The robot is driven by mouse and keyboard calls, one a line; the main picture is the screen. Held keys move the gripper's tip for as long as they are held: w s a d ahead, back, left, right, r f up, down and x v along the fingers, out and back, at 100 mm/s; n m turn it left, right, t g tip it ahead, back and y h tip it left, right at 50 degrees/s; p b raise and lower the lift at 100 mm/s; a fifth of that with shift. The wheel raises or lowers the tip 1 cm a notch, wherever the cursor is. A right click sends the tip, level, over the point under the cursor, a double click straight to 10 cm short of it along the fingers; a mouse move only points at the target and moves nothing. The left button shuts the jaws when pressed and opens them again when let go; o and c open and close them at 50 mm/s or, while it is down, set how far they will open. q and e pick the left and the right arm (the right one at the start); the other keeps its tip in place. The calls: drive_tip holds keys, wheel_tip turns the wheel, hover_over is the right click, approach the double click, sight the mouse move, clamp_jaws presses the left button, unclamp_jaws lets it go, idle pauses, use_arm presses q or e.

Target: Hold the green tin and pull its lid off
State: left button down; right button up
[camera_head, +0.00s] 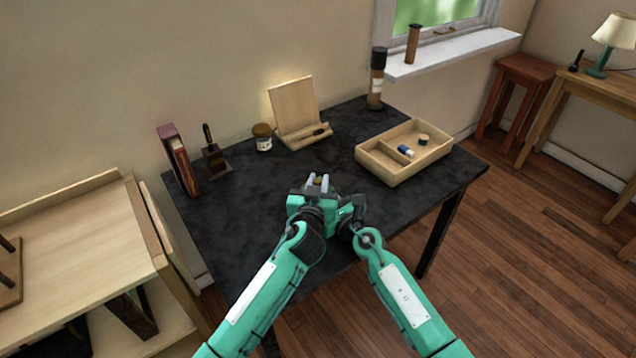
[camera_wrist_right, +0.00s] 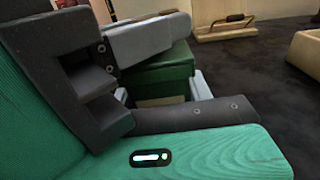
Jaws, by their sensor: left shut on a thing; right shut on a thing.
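The green tin (camera_wrist_right: 158,75) shows in the right wrist view as a dark green box, with a pale patch low on its side. Its upper part looks like the lid, and I see no clear gap below it. My right gripper (camera_wrist_right: 168,82) is shut on the tin; whether on the lid or the body I cannot tell. In the head view my left gripper (camera_head: 318,183) is shut at the same place, close against the right one, above the front of the dark table. The grippers hide most of the tin there.
On the dark table (camera_head: 250,205) stand a wooden tray (camera_head: 382,177) with small items, a book stand (camera_head: 292,105), a jar (camera_head: 262,138), a stamp-like holder (camera_head: 214,160), a red book (camera_head: 178,160) and a tall bottle (camera_head: 376,80). The table between them and my grippers is clear.

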sight(318, 180)
use_arm(q)
drive_tip(key=shift+r, duration=0.1)
idle(0.6)
drive_tip(key=shift+r, duration=1)
drive_tip(key=shift+r, duration=2.05)
use_arm(e)
drive_tip(key=o, duration=1.5)
drive_tip(key=shift+c, duration=0.2)
